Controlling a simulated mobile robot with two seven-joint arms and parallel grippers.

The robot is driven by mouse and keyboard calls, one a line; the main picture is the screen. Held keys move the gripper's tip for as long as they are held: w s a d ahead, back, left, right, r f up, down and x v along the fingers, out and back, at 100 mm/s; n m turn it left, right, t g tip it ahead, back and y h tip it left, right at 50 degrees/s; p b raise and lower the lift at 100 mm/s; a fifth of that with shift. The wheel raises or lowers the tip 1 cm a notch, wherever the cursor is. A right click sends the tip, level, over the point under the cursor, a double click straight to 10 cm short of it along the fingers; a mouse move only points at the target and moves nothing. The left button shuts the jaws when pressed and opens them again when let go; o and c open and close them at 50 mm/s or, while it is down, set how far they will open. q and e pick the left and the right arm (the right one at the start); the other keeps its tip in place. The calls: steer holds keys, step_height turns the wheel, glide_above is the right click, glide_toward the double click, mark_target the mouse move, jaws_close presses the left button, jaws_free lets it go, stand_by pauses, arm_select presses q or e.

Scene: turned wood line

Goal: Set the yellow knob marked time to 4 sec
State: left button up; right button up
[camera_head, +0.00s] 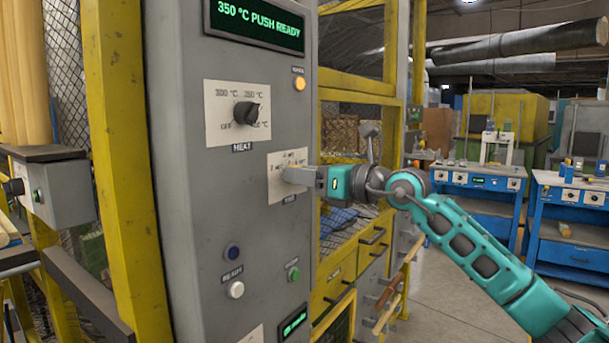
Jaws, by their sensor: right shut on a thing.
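The grey control cabinet carries a pale dial plate (273,188) with small sec markings and a dark label below it, too small to read surely. My right gripper (293,176) reaches in from the right and is shut at the middle of this plate, on the knob there. The gripper's fingers hide the knob, so its yellow colour and its pointer direction cannot be seen. My left gripper is not in view.
Above is the black HEAT knob (246,112) on its own plate. The green display (258,25) reads "350 °C PUSH READY". An orange lamp (300,84), a blue button (232,253) and a white button (236,289) are on the cabinet. Yellow frame posts (113,170) flank it.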

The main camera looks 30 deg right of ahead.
steer(key=shift+m, duration=0.3)
steer(key=shift+d+f+m+p, duration=0.1)
steer(key=shift+m+p, duration=2.45)
steer(key=shift+m, duration=2.85)
steer(key=o, duration=1)
steer(key=shift+o, duration=0.2)
